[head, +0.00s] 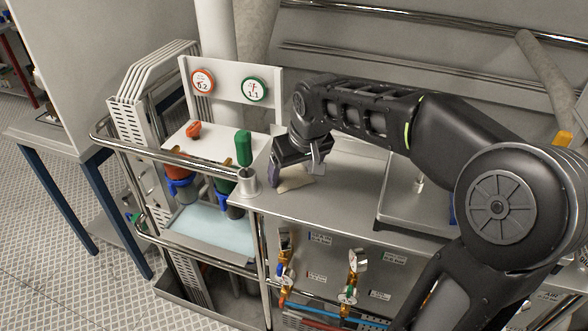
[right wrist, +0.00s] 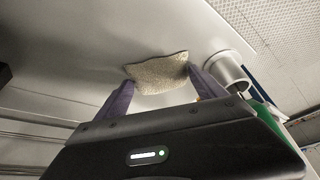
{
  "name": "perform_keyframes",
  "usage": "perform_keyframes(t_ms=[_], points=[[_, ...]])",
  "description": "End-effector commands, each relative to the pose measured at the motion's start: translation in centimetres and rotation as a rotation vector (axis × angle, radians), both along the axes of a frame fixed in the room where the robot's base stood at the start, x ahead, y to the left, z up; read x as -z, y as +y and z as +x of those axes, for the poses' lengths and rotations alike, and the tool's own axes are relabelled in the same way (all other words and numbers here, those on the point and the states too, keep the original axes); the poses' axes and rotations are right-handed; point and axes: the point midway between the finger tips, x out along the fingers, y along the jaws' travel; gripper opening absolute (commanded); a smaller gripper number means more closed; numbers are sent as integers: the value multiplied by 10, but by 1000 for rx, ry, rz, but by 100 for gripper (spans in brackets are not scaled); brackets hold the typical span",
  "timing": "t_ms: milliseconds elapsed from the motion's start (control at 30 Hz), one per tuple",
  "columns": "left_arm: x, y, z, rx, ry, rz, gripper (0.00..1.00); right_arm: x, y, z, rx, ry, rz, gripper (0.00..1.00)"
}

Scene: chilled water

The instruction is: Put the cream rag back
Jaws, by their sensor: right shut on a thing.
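The cream rag (head: 296,181) lies at the left end of the grey metal counter top, partly hidden behind my right gripper (head: 296,177) in the head view. In the right wrist view the rag (right wrist: 158,71) shows as a speckled cream cloth between the two purple-grey fingertips of my right gripper (right wrist: 160,85). The right gripper is shut on the rag at the counter surface. I cannot tell whether the rag is lifted clear of the counter. My left gripper is not in view.
A metal cup (head: 247,183) stands close left of the gripper, with a green handle (head: 243,148) behind it. A handrail (head: 165,154) runs along the left. Two round gauges (head: 203,81) are on a white panel behind. A raised metal plate (head: 412,205) sits on the counter's right.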

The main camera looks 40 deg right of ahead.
Motion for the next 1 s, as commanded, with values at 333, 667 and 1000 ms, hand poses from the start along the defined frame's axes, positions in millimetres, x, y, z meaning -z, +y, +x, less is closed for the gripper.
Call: perform_keyframes(t_ms=[333,667,1000], points=[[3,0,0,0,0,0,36,4,0,0,0,-2,0,42],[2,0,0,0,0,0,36,3,0,0,0,-2,0,100],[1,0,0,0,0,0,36,-4,0,-1,-1,-4,-2,100]])
